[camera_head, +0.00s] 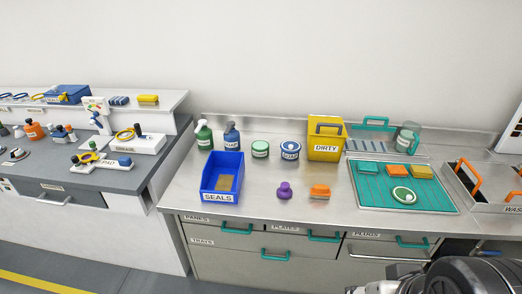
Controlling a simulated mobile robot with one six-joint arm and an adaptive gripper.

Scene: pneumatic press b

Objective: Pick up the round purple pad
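The round purple pad (285,192) stands upright on the steel counter, with a knob-like grip on top. It sits between the blue SEALS bin and an orange pad (320,192), touching neither. My gripper (385,278) shows only in part as silver and dark pieces at the bottom right edge, in front of the counter and well apart from the purple pad. Its fingertips cannot be made out, so whether it is open or shut is not clear.
The blue SEALS bin (221,177) stands left of the pad. Bottles, round tubs (260,149) and a yellow DIRTY box (326,139) stand behind. A teal mat (375,192) with coloured blocks lies right. Counter around the pad is clear; drawers with teal handles (276,256) are below.

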